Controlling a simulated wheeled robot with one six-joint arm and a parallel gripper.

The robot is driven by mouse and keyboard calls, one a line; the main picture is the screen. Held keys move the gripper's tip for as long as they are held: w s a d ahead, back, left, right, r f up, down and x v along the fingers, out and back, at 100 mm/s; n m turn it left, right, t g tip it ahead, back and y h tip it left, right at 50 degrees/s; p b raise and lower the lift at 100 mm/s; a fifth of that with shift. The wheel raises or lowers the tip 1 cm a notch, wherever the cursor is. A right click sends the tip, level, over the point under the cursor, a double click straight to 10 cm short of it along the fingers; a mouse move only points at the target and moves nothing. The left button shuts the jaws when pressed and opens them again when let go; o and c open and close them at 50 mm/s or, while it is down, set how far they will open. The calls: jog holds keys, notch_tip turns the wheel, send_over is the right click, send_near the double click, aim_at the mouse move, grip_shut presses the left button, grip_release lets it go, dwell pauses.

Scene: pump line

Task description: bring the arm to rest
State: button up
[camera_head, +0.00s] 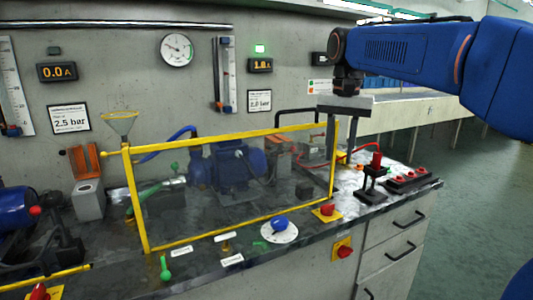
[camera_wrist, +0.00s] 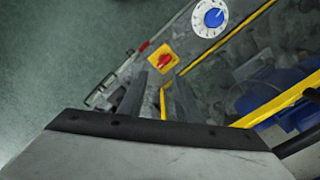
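My blue arm (camera_head: 420,55) reaches in from the right in the head view. My gripper (camera_head: 341,145) points down above the right end of the bench, by the right end of the yellow-framed clear guard (camera_head: 240,175). In the wrist view my gripper (camera_wrist: 155,85) shows two dark fingers standing apart with nothing between them. The bench top (camera_wrist: 205,75) shows beyond them, with a red-on-yellow switch (camera_wrist: 164,58) and a blue dial (camera_wrist: 213,17). I cannot tell how far the fingertips are from the guard.
A black stand with a red part (camera_head: 375,165) and a strip of red knobs (camera_head: 408,180) stand on the bench near my gripper. A blue pump motor (camera_head: 235,165) sits behind the guard. The gauge wall is behind. Open green floor (camera_head: 480,190) lies to the right.

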jog(key=s+d+f+n+t, duration=0.2)
jog(key=s+d+f, duration=0.1)
jog(key=s+f, duration=0.9)
jog(key=s+d+f+n+t, duration=0.2)
jog(key=s+d+f+n, duration=0.1)
jog(key=s+f, duration=1)
jog(key=shift+s, duration=0.9)
